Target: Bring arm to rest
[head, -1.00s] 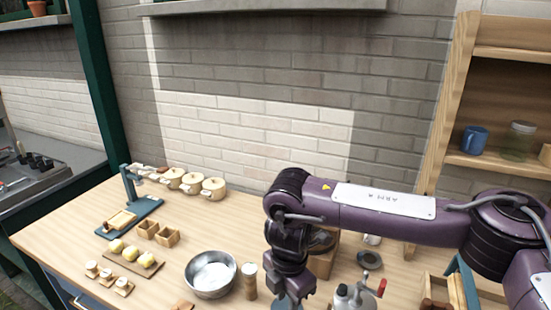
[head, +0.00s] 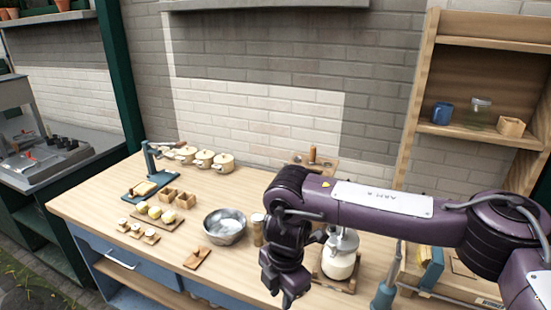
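My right arm reaches in from the right in the head view, its purple forearm held level over the bench. My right gripper (head: 289,293) hangs down from the wrist in front of the bench's front edge. It is small and dark, so I cannot see whether its fingers are open or shut. No held object shows clearly. My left arm and gripper are not in view.
The wooden bench (head: 100,205) holds a metal bowl (head: 224,228), a row of lidded pots (head: 204,158) and a white churn jar (head: 338,262) close to my wrist. A blue mug (head: 441,113) stands on the wooden shelf (head: 470,135) at right.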

